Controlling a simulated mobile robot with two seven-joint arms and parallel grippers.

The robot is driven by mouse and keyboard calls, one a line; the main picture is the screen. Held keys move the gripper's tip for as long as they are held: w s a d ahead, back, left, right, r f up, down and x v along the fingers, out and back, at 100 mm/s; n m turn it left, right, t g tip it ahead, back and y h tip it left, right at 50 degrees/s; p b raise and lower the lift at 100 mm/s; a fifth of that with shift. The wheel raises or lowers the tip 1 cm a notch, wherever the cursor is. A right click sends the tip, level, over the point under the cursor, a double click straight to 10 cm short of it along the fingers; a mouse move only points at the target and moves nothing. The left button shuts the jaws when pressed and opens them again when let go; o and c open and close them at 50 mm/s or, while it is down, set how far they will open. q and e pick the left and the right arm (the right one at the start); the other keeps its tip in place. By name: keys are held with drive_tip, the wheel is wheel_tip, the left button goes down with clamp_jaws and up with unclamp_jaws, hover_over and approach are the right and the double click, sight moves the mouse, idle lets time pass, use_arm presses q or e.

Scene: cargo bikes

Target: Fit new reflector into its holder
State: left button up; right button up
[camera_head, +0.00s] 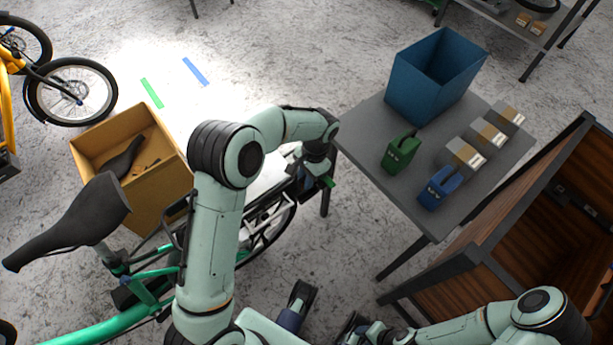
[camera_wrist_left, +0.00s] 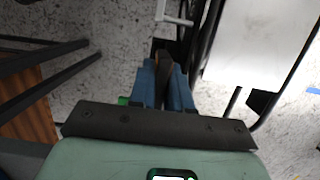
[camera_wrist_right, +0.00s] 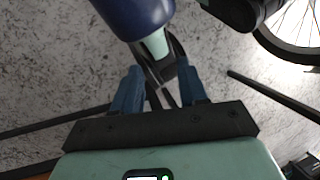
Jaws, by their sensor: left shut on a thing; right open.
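My left gripper (camera_head: 318,172) is at the rear end of the green cargo bike (camera_head: 150,290), close to its white rear platform (camera_head: 268,172). In the left wrist view its blue fingers (camera_wrist_left: 165,82) are shut on a small dark brown piece, which I take to be the reflector (camera_wrist_left: 164,62); the fingers hide most of it. A pale bracket (camera_wrist_left: 172,18) and black bike tubes lie just beyond the fingertips. I cannot tell which part is the holder, or whether the reflector touches it. My right gripper (camera_wrist_right: 160,88) is open and empty, low at the front.
A wooden cabinet (camera_head: 490,285) stands front right. A cardboard box (camera_head: 155,205) is on the bike's left.

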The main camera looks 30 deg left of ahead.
use_arm(q)
drive_tip(key=shift+w+b+x, duration=0.15)
drive_tip(key=shift+b+x, duration=0.35)
drive_tip(key=shift+x, duration=0.2)
drive_tip(key=shift+w+b+x, duration=0.15)
drive_tip(key=shift+b+x, duration=0.35)
drive_tip(key=shift+x, duration=0.2)
drive_tip(key=shift+w+d+f+b, duration=0.1)
drive_tip(key=shift+f+b, duration=0.25)
drive_tip(key=shift+f, duration=0.55)
use_arm(e)
drive_tip(key=shift+w+f, duration=0.3)
drive_tip(key=shift+f, duration=0.35)
drive_tip(key=shift+w+f, duration=0.3)
drive_tip(key=shift+f, duration=0.3)
use_arm(q)
drive_tip(key=shift+b+x, duration=0.45)
drive_tip(key=shift+x, duration=0.3)
use_arm(e)
drive_tip(key=shift+f, duration=0.45)
use_arm(q)
drive_tip(key=shift+w+d, duration=0.1)
drive_tip(key=shift+w, duration=0.05)
use_arm(e)
drive_tip(key=shift+r, duration=0.1)
use_arm(q)
drive_tip(key=shift+p+v, duration=0.7)
drive_tip(key=shift+v, duration=0.05)
use_arm(e)
drive_tip(key=shift+r, duration=0.65)
